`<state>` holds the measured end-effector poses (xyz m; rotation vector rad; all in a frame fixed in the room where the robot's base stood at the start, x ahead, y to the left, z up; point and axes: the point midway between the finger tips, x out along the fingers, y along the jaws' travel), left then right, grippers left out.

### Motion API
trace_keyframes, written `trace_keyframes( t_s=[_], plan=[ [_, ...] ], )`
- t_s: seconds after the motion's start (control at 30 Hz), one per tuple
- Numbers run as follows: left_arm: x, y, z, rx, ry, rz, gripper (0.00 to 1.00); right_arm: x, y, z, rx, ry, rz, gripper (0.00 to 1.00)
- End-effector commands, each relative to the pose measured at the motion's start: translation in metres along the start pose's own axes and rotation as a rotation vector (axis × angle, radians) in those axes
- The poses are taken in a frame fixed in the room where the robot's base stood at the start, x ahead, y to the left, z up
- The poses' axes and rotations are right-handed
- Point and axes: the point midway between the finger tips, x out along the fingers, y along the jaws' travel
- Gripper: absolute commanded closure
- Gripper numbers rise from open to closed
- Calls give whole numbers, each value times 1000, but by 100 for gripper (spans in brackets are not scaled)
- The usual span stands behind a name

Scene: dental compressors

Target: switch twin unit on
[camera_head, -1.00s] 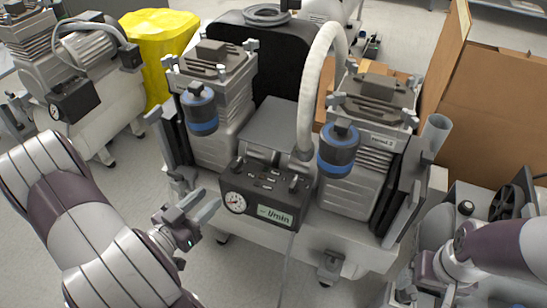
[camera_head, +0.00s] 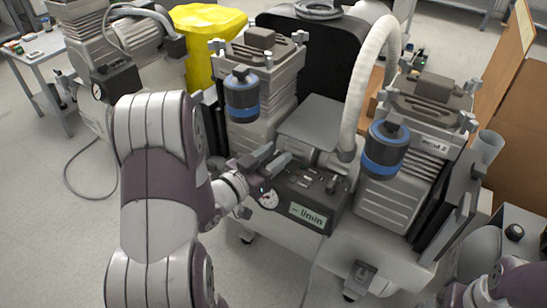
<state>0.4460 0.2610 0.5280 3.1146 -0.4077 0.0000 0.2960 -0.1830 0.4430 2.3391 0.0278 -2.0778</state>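The twin unit (camera_head: 318,250) stands in the middle, with two ribbed motor-compressor heads and two blue-banded dark filter cups (camera_head: 242,95) (camera_head: 384,150). Its dark control box (camera_head: 330,193) at the front carries a round gauge (camera_head: 268,199), a green-white "l/min" label (camera_head: 309,216) and several small switches on top. My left gripper (camera_head: 278,158) is at the upper left edge of this box, its fingers apart with nothing seen between them. Contact with a switch cannot be told. My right gripper is hardly visible at the lower right edge; its fingers are unclear.
A pale hose (camera_head: 369,80) arches up behind the control box. Another compressor (camera_head: 105,60) with a gauge box stands at the left, beside a yellow-covered item (camera_head: 207,40). Cardboard (camera_head: 520,125) and another unit (camera_head: 515,235) are on the right. Floor at the left is open.

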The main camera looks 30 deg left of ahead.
Motion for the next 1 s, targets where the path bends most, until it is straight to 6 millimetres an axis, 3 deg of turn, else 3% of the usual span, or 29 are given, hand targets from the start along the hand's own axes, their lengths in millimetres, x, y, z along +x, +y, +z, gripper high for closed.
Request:
trace_keyframes(
  t_s=[0.13,0.23,0.27,0.67,1.0],
  plan=[
    [0,0,0,0,0,0,64,0,0,0,0,0,0,16],
    [0,0,0,0,0,0,96,0,0,0,0,0,0,16],
    [0,0,0,0,0,0,100,0,0,0,0,0,0,16],
    [0,-1,-2,-1,0,46,100,-7,0,-1,0,0,0,16],
    [0,-1,-5,-1,-1,290,100,-35,0,-4,0,0,0,16]
  ],
)
